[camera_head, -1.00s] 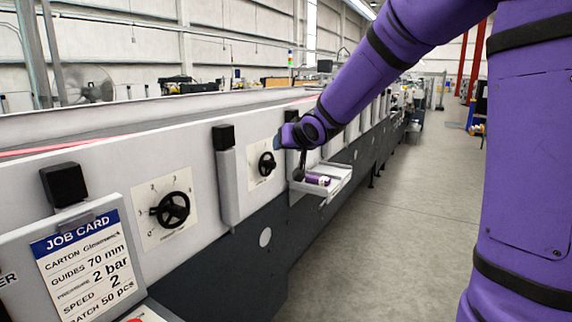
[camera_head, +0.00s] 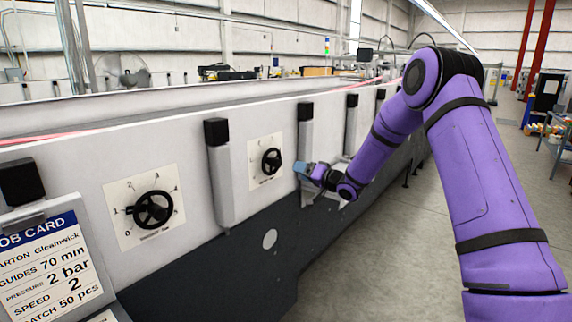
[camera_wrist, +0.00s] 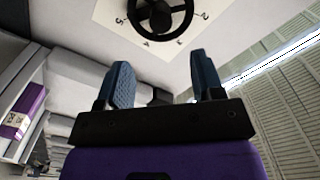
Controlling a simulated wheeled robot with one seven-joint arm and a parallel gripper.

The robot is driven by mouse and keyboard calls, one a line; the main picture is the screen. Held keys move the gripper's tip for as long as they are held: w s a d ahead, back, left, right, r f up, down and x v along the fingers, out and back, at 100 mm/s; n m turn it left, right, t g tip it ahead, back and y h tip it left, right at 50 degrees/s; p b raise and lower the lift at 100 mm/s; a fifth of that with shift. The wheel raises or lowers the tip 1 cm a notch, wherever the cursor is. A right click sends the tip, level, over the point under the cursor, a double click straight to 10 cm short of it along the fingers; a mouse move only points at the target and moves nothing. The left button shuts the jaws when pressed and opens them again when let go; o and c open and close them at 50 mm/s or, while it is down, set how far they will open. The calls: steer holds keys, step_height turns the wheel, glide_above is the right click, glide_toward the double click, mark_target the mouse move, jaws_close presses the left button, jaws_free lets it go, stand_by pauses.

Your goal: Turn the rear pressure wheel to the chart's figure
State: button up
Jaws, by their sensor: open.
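The farther black handwheel (camera_head: 271,161) sits on a pale dial plate on the machine's side wall, right of a nearer, similar wheel (camera_head: 152,210). Beside it, my gripper (camera_head: 303,170) is just to the right and slightly lower, apart from it. In the wrist view a black wheel (camera_wrist: 160,14) on its numbered plate shows at the top, beyond the open, empty blue fingers of my gripper (camera_wrist: 160,68). The farther wheel's setting is too small to read. The job card (camera_head: 48,262) at lower left reads pressure 2 bar, guides 70 mm, speed 2.
Grey posts with black caps, one (camera_head: 221,172) between the wheels and another (camera_head: 305,130) right of the farther wheel, stand out from the wall. A purple-and-white item (camera_wrist: 20,120) lies at left in the wrist view. The floor (camera_head: 390,270) right of the machine is clear.

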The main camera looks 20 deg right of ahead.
mark_target(280, 164)
steer(key=x, duration=1)
steer(key=shift+w+a, duration=0.15)
steer(key=shift+w, duration=0.15)
steer(key=shift+c, duration=0.3)
steer(key=c, duration=0.9)
steer(key=shift+o, duration=0.2)
